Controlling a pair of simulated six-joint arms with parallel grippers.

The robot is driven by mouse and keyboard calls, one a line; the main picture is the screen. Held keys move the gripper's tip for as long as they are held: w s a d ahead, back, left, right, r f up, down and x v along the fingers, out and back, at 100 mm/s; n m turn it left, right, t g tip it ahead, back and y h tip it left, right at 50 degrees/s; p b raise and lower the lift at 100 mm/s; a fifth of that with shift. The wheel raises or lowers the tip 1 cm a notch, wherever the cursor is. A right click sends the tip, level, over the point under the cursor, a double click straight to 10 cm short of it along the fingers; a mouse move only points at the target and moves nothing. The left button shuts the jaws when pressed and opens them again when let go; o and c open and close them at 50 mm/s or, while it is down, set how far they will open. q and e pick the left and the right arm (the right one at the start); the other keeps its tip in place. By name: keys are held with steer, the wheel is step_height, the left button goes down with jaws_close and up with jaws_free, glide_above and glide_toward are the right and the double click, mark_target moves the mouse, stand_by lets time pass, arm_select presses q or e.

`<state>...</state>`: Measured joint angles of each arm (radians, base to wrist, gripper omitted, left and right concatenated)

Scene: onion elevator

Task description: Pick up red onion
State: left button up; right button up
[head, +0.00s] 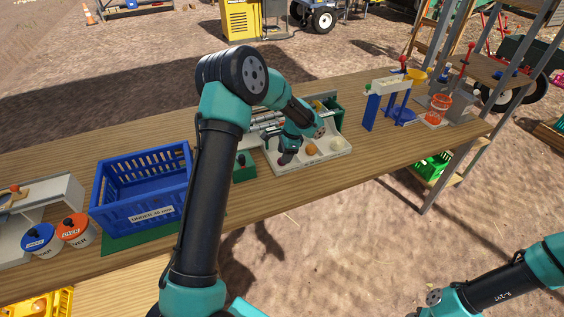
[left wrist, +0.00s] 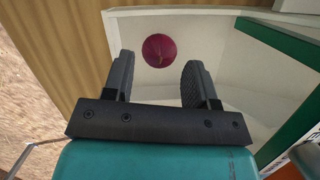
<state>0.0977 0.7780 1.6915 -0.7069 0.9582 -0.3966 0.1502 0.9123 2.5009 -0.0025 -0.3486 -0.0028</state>
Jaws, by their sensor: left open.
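The red onion (left wrist: 159,50) is a round, dark purple-red ball in a pale tray compartment (left wrist: 215,45) in the left wrist view. My left gripper (left wrist: 158,63) is open above it. The onion shows between the two fingertips, just past them, and nothing is held. In the head view my left gripper (head: 287,156) points down at the left part of the white tray (head: 310,162), and I cannot make out the red onion there. An orange-brown onion (head: 311,149) and a pale onion (head: 337,147) lie further right in the tray.
A blue crate (head: 140,190) stands on the wooden table left of my arm. Lidded buckets (head: 75,230) stand at the far left. A blue stand (head: 371,112) and an orange bucket (head: 436,109) are right of the tray.

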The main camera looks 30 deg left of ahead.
arm_select(q)
steer(key=shift+x, duration=1.4)
steer(key=shift+c, duration=0.3)
steer(key=c, duration=0.6)
